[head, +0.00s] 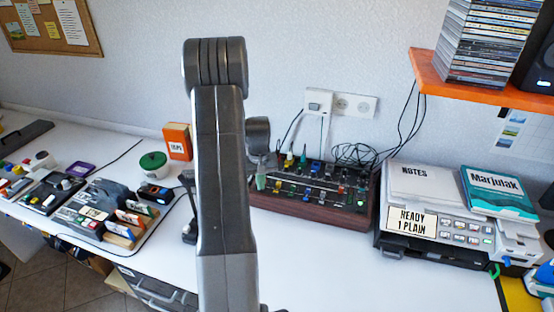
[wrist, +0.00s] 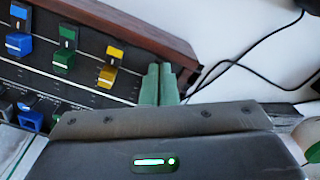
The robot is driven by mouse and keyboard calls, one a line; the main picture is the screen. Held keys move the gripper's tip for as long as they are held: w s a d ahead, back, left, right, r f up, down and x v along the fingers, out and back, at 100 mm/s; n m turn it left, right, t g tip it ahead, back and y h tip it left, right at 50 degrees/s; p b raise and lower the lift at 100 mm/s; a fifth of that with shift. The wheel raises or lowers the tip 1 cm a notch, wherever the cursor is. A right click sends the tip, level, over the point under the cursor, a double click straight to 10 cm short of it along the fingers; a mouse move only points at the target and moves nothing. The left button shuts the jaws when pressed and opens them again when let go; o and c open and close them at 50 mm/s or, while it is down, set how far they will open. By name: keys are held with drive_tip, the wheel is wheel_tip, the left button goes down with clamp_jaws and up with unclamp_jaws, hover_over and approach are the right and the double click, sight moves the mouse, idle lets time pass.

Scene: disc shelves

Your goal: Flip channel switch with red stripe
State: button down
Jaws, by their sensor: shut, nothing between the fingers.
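The mixer (head: 312,203) is a dark panel in a wooden case on the white table, right of my arm. Its left end is partly hidden by my arm in the head view. The wrist view shows part of the mixer panel (wrist: 70,62) with a blue slider cap (wrist: 19,44), a green slider cap (wrist: 64,61) and a yellow slider cap (wrist: 107,76). I cannot make out a red-striped switch in either view. My gripper (wrist: 159,74) has its green fingers together and empty, beside the yellow cap near the wooden edge. Its fingers also show in the head view (head: 261,180).
A printer (head: 445,215) with notes and a book stands right of the mixer. Black cables (head: 355,153) lie behind it. A green-lidded pot (head: 153,164), an orange box (head: 177,141) and several small devices are on the left. An orange shelf (head: 480,88) juts out above right.

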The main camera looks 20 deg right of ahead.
drive_tip(key=shift+f+b, duration=0.85)
drive_tip(key=shift+f, duration=0.35)
drive_tip(key=shift+r+p, duration=0.9)
drive_tip(key=shift+r, duration=0.4)
wheel_tip(320, 180, up, 2)
drive_tip(key=shift+s+a+r+p, duration=0.15)
drive_tip(key=shift+r+p, duration=0.1)
drive_tip(key=shift+p, duration=0.5)
drive_tip(key=shift+r+p, duration=0.7)
drive_tip(key=shift+r, duration=0.5)
